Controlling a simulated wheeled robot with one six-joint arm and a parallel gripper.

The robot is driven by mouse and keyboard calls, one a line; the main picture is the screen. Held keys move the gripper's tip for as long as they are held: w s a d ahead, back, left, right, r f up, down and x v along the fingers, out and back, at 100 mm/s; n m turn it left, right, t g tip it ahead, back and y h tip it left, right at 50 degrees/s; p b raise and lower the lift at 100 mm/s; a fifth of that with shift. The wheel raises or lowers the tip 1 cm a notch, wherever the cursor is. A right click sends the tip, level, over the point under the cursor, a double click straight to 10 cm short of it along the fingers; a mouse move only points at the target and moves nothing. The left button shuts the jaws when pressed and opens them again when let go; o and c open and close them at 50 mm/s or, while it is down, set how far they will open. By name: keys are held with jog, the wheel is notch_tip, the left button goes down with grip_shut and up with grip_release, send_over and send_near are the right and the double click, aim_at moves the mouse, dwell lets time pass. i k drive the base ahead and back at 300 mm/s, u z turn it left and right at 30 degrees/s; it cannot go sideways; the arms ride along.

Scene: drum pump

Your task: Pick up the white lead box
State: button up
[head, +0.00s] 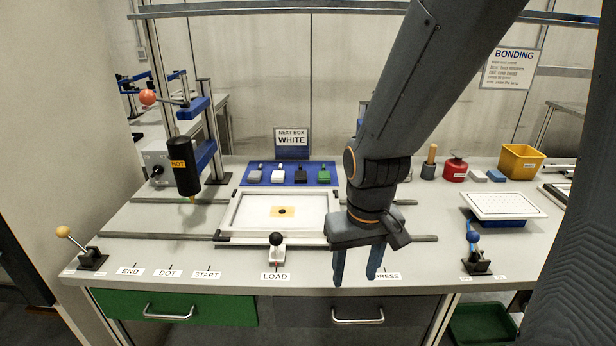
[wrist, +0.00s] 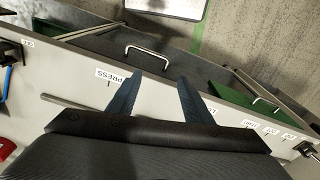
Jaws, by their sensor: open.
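The white lead box (head: 278,175) stands on the blue mat (head: 321,182) at the back of the bench, second from the left in a row of small boxes with upright tabs. A sign (head: 292,139) behind it reads "NEXT BOX WHITE". My gripper (head: 357,281) is open and empty, pointing down over the front edge of the bench near the PRESS label, in front and to the right of the mat. In the wrist view my open gripper fingers (wrist: 157,92) show against the bench edge and a drawer. The white lead box is not in the wrist view.
A white framed tray (head: 232,217) lies between the mat and the bench front. A black-handled lever (head: 277,250) stands before it. A hot dispenser (head: 186,166) stands left. A white perforated plate (head: 500,206), red can (head: 455,168) and yellow bin (head: 522,162) are right.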

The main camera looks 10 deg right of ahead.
aim_at(278, 176)
jog(key=z, duration=2.1)
jog(key=k, duration=1.3)
jog(key=u, duration=1.65)
jog(key=i, duration=1)
